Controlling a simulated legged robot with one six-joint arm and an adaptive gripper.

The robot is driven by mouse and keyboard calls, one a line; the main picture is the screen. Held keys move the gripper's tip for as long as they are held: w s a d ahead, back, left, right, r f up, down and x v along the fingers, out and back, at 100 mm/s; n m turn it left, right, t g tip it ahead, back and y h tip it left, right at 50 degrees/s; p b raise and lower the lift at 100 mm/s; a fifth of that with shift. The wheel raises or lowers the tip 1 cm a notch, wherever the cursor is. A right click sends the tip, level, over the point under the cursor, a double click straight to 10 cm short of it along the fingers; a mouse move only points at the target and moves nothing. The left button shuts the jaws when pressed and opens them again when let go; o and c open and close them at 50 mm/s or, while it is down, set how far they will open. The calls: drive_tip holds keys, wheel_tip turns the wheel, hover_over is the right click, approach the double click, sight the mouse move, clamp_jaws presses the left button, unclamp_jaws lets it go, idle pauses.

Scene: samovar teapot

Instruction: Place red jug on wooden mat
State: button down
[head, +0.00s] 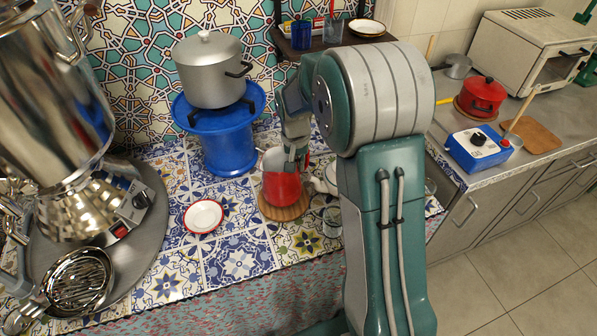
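The red jug (281,190) stands upright in the middle of the tiled counter, with a pale inside showing at its rim. Its base appears to be over the round wooden mat (285,212), whose front edge shows below it; I cannot tell for sure whether it touches. My gripper (291,164) points down at the jug's rim, with a finger against or very near its upper wall. The finger gap is not clear, so I cannot tell whether it is closed on the jug. My arm covers the area to the right.
A white red-rimmed saucer (203,217) lies to the left. A blue stand (226,135) with a silver pot (209,69) is behind. A white teapot (326,180) and a glass (332,222) are close on the right. A large samovar (62,110) fills the left.

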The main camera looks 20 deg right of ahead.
drive_tip(key=shift+w+d+f, duration=0.1)
drive_tip(key=shift+w+f, duration=0.15)
drive_tip(key=shift+f, duration=0.1)
wheel_tip(320, 180, down, 2)
drive_tip(key=shift+f, duration=0.25)
drive_tip(key=shift+d+f, duration=0.15)
drive_tip(key=shift+d, duration=0.05)
drive_tip(key=c, duration=0.8)
unclamp_jaws()
drive_tip(key=shift+s+a+f, duration=0.1)
